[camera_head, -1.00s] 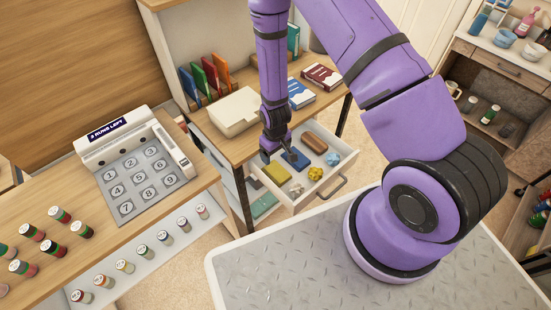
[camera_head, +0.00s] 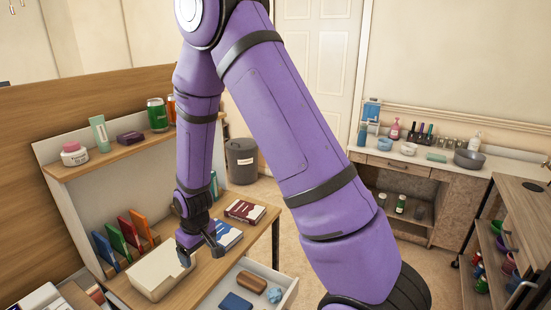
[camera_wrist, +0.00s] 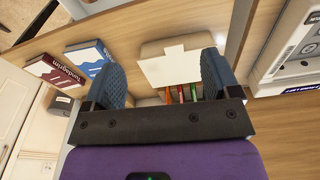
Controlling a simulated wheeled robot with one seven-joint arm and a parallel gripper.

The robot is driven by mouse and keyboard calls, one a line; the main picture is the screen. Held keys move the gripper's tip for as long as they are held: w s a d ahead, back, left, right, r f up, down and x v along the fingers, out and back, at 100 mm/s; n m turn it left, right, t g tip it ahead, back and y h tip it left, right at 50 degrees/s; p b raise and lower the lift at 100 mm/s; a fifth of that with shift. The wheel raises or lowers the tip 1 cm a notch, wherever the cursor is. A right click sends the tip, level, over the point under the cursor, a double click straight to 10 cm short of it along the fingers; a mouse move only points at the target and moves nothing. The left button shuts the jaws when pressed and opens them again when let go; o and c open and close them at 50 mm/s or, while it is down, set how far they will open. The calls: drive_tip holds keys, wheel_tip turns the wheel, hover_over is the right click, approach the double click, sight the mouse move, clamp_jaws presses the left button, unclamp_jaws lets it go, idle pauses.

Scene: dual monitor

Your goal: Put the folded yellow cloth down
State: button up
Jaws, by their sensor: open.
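No yellow cloth shows in either current view. My gripper (camera_head: 200,253) is above the desk, at the near right side of a cream box (camera_head: 150,275). In the wrist view, my gripper's two blue pads (camera_wrist: 160,82) are wide apart with nothing held between them. The cream box also shows beyond the pads in the wrist view (camera_wrist: 172,66). The open drawer (camera_head: 291,293) is at the bottom of the head view, partly cut off by the frame. A blue item (camera_head: 236,302), a brown item (camera_head: 252,282) and a light blue item (camera_head: 275,296) lie in it.
Upright coloured books (camera_head: 128,232) stand behind the cream box. A shelf (camera_head: 110,155) with a can and jars is above. A dark bin (camera_head: 241,160) stands behind the desk.

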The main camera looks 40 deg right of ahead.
drive_tip(key=s+d+r+m+t, duration=0.15)
drive_tip(key=s+r, duration=0.25)
drive_tip(key=r, duration=0.8)
drive_tip(key=s+d+r+t, duration=0.15)
drive_tip(key=s+r, duration=0.25)
drive_tip(key=r, duration=0.7)
drive_tip(key=s+d+r, duration=0.1)
drive_tip(key=s+r, duration=0.5)
drive_tip(key=s, duration=0.2)
drive_tip(key=s+d+r+m, duration=0.1)
drive_tip(key=s+d+r, duration=0.1)
drive_tip(key=s+r, duration=0.4)
drive_tip(key=s, duration=0.3)
drive_tip(key=shift+t, duration=0.4)
drive_tip(key=shift+o, duration=0.3)
